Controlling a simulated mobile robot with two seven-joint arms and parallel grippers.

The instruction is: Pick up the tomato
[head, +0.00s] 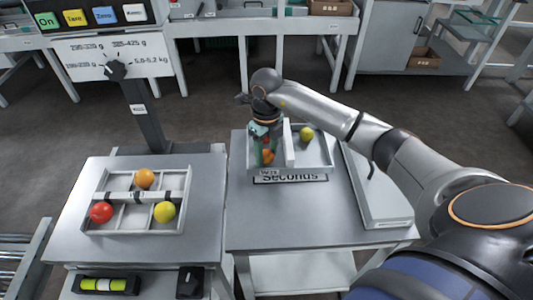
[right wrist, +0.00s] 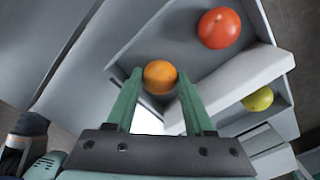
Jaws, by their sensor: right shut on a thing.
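My right gripper (head: 264,151) reaches down into the left part of the "Seconds" tray (head: 318,170). Its green fingers are shut on an orange tomato (head: 268,157), which also shows between the fingertips in the right wrist view (right wrist: 160,77). The fingers partly cover this tomato in the head view. A red tomato (right wrist: 220,28) lies beyond it in the right wrist view. A yellow tomato (head: 306,134) sits across the white divider, also seen in the right wrist view (right wrist: 258,98). I cannot tell whether the held tomato touches the tray floor. My left gripper is not in view.
A divided tray (head: 92,228) on the left table holds an orange (head: 145,179), a red (head: 101,212) and a yellow-green tomato (head: 165,211). A scale post with a dial (head: 116,69) stands behind it. The front of the middle table (head: 290,222) is clear.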

